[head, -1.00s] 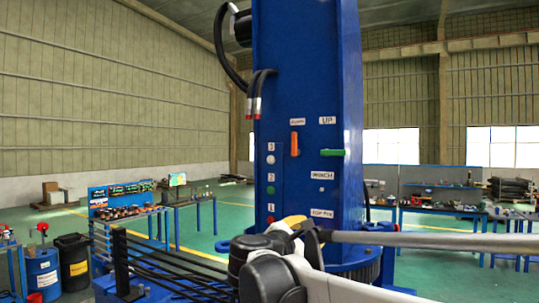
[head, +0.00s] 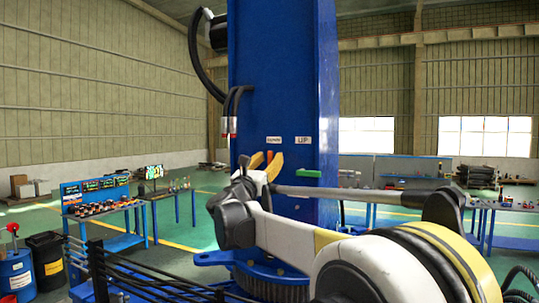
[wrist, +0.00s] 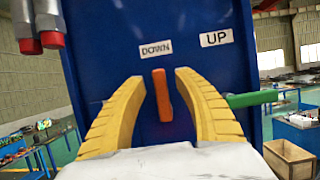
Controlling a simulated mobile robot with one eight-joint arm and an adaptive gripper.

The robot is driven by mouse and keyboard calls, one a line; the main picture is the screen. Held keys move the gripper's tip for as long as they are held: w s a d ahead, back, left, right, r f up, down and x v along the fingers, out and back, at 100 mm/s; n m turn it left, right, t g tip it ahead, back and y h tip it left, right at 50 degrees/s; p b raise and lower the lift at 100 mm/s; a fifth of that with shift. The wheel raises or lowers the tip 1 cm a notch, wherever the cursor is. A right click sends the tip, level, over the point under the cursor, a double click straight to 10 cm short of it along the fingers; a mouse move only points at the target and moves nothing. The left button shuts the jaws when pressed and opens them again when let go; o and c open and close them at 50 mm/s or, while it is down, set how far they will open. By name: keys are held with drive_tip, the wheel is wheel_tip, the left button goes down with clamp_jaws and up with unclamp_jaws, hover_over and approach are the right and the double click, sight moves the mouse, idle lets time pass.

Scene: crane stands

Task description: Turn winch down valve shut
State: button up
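The blue crane column (head: 285,80) stands ahead of me with DOWN (head: 273,140) and UP (head: 303,140) labels. Under DOWN, the orange valve handle (wrist: 162,95) points vertically in the wrist view. Under UP, the green handle (head: 309,173) lies horizontally, pointing right; it also shows in the wrist view (wrist: 252,99), partly behind the right finger. My gripper (wrist: 158,79) has two yellow fingers, spread apart on either side of the orange handle, with visible gaps. Its fingers also show in the head view (head: 266,163), largely covering the orange handle. I cannot tell how deep the handle sits between them.
Two hoses with red-ended fittings (wrist: 40,30) hang at the column's upper left. The green handle is close to my right finger. Workbenches (head: 100,210), a blue barrel (head: 16,275) and a black bin (head: 47,258) stand farther off at left.

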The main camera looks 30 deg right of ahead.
drive_tip(key=shift+w+d+r, duration=0.25)
drive_tip(key=shift+w+d, duration=0.1)
drive_tip(key=shift+d, duration=0.05)
clamp_jaws()
